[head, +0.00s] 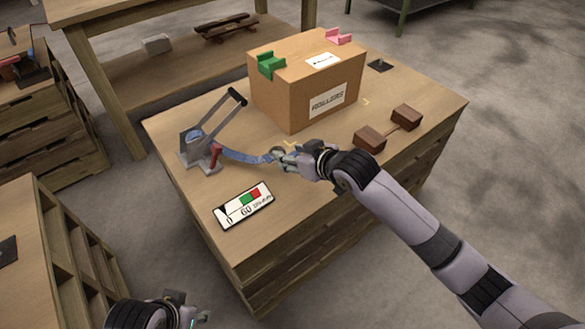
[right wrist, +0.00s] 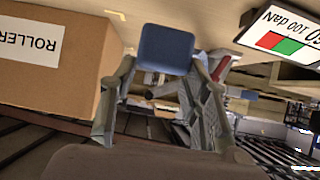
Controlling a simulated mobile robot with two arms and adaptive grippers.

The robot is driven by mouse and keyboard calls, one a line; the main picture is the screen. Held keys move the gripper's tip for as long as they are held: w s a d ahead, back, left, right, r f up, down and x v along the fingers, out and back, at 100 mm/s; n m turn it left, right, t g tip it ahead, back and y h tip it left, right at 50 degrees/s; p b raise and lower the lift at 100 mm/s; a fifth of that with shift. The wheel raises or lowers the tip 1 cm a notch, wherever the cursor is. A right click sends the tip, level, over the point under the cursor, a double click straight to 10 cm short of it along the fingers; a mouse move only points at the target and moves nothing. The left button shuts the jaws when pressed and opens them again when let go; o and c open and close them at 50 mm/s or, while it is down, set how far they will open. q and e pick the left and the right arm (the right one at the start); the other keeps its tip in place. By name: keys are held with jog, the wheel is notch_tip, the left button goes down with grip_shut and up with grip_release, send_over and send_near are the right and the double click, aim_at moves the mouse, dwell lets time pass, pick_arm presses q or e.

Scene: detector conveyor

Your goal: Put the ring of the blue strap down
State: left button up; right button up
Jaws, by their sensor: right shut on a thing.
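The blue strap (head: 240,155) runs from a grey metal device (head: 190,150) with a long black-tipped lever and a red part, rightward to my right gripper (head: 280,156). The ring itself is mostly hidden by the fingers. In the right wrist view, a blue piece of the strap (right wrist: 166,48) shows between the fingertips. My left gripper (head: 180,308) is partly in view at the bottom edge, away from the table top; its jaw opening is unclear.
The wooden table (head: 290,215) carries a cardboard carton (head: 310,85) with green (head: 270,65) and pink (head: 338,37) corner pieces. Bare wood separates the strap and panel.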

notch_tip(320, 180, down, 4)
jog(key=shift+f+b, duration=0.15)
jog(key=shift+b, duration=0.5)
jog(key=o, duration=1.3)
jog(key=shift+f, duration=0.1)
